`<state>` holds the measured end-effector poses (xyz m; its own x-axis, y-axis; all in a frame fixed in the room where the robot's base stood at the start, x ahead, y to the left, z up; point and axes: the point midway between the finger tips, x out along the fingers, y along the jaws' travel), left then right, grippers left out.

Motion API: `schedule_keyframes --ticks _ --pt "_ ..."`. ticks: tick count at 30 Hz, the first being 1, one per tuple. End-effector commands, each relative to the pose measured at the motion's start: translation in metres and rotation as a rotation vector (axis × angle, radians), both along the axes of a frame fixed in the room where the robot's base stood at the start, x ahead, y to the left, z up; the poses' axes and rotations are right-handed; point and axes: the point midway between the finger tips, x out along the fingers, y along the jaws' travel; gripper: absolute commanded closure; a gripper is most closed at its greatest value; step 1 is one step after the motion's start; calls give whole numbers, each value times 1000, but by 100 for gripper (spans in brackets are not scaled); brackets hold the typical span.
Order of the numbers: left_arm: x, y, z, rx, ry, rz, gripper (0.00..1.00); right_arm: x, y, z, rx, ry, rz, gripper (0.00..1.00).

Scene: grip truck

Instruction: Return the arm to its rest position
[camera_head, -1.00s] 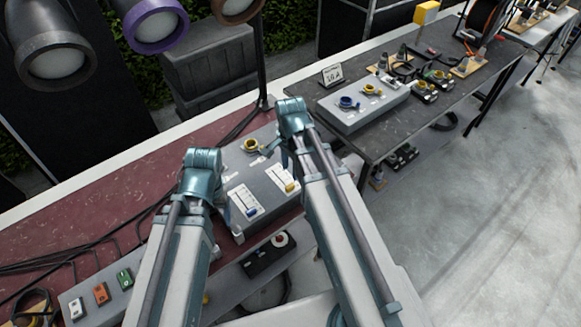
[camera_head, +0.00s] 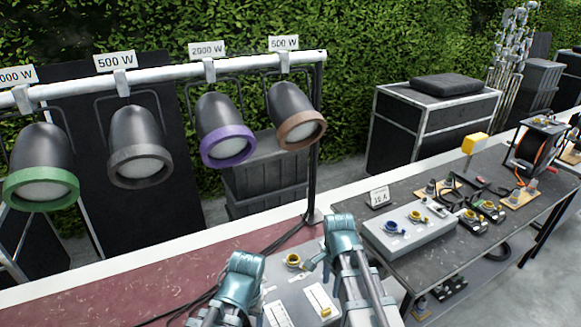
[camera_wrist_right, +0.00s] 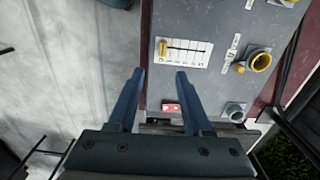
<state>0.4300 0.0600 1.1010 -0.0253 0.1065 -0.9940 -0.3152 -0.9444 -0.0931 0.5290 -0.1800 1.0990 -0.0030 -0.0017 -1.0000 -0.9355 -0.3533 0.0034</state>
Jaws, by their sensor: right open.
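My right gripper (camera_wrist_right: 161,72) is open in the right wrist view, with nothing between its fingers. Its fingers point over a grey control box (camera_wrist_right: 190,78) with a white slider scale (camera_wrist_right: 186,53), a red switch (camera_wrist_right: 171,108) and a yellow socket (camera_wrist_right: 258,62).
A rail with several lamps, including purple (camera_head: 228,146) and brown-rimmed (camera_head: 300,131) ones, hangs behind the table. To the right, a dark table (camera_head: 460,266) carries another grey box (camera_head: 405,245), a sign (camera_head: 379,197) and cables. Open floor lies at far right.

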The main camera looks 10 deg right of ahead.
Motion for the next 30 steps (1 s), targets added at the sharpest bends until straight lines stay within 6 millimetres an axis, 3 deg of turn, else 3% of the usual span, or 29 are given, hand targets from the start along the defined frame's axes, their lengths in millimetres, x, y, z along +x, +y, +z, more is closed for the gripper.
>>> schedule_keyframes --ticks 5,12,18,23,30 --pt "0 0 -29 1 0 -2 30 -20 30 -28 -15 13 290 50" --pt "0 0 -75 2 0 -8 30 -66 87 -75 -48 55 992 50" --pt "0 0 -97 2 1 -12 30 -92 113 -95 -61 89 1397 50" --pt "0 0 -101 3 0 -13 30 -99 120 -99 -65 101 1529 50" --pt "0 0 -100 3 0 -13 30 -99 120 -98 -64 103 1543 50"
